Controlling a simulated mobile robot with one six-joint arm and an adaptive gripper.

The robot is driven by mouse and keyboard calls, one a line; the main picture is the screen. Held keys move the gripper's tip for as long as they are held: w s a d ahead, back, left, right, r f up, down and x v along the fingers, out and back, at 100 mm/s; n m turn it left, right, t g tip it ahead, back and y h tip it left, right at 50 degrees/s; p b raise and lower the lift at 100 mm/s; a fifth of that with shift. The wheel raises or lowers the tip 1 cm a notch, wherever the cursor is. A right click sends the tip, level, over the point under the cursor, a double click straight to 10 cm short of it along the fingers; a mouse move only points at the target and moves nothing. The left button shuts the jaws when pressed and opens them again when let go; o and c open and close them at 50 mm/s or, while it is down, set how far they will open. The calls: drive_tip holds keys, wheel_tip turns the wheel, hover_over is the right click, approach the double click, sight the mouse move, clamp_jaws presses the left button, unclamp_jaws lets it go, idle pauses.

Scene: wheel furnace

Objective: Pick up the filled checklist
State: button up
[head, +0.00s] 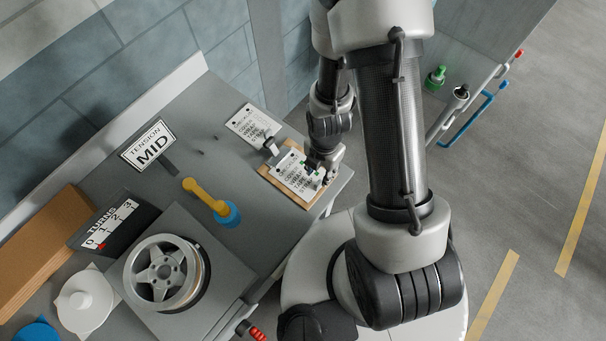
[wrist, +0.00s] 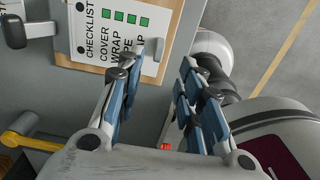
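The filled checklist (head: 293,176) is a white sheet with printed lines on a brown clipboard (head: 272,174), lying near the right end of the grey workbench. In the wrist view the checklist (wrist: 103,38) shows several green boxes beside its words, and the clipboard (wrist: 183,40) edge shows past it. My gripper (head: 323,174) is over the sheet's right end in the head view, covering part of it. In the wrist view my gripper (wrist: 158,75) has its blue-padded fingers apart, with nothing visibly held between them. I cannot tell whether a fingertip touches the sheet.
A second white sheet (head: 246,122) lies behind the clipboard. A yellow-handled tool with a blue end (head: 228,214), a "TENSION MID" sign (head: 148,146), a turns gauge (head: 108,222) and a wheel (head: 160,272) stand to the left. The bench's right edge is close to my gripper.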

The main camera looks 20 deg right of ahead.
sight(319, 182)
wheel_tip(319, 182, down, 9)
drive_tip(key=shift+f+b, duration=0.1)
drive_tip(key=shift+b, duration=1)
clamp_jaws()
